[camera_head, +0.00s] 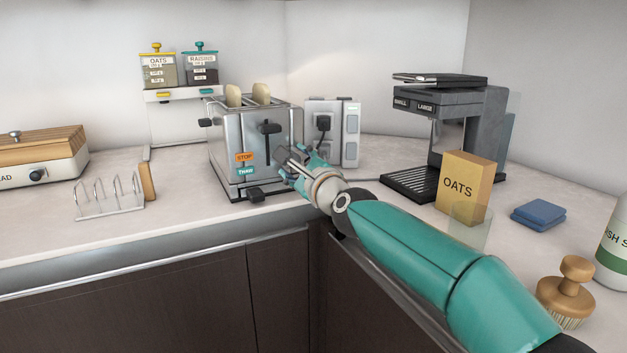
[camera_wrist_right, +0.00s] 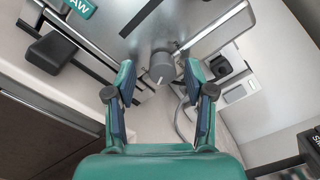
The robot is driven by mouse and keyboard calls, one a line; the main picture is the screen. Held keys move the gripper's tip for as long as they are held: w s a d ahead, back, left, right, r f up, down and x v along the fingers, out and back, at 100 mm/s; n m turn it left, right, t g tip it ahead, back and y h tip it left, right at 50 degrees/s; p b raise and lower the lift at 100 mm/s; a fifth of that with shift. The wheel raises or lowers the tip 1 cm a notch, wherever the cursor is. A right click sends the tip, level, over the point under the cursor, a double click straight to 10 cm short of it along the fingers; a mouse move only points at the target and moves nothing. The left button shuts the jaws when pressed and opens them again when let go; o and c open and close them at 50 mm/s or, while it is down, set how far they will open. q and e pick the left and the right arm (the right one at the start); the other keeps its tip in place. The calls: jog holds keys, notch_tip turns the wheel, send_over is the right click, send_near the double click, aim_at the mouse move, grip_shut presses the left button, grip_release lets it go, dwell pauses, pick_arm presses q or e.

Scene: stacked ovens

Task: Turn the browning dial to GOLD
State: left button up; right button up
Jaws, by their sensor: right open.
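The metal toaster (camera_head: 225,150) stands at the back of the counter with two slices of bread in its slots. Its front has an orange STOP button and a teal THAW button. In the right wrist view a grey round dial (camera_wrist_right: 161,64) with a light mark sticks out from the toaster's front. My right gripper (camera_head: 290,170) is at the toaster's front right side and hides the dial in the head view. In the wrist view my right gripper (camera_wrist_right: 159,84) is open, a finger on each side of the dial, with gaps visible. No GOLD marking is readable. My left gripper is not in view.
A socket block (camera_head: 350,135) stands right behind the gripper. The coffee machine (camera_head: 470,125) and OATS box (camera_head: 463,182) stand to the right. A toast rack (camera_head: 108,205) is at the left.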

jog(key=v, duration=1.1)
jog(key=shift+s, duration=0.15)
jog(key=shift+f, duration=0.1)
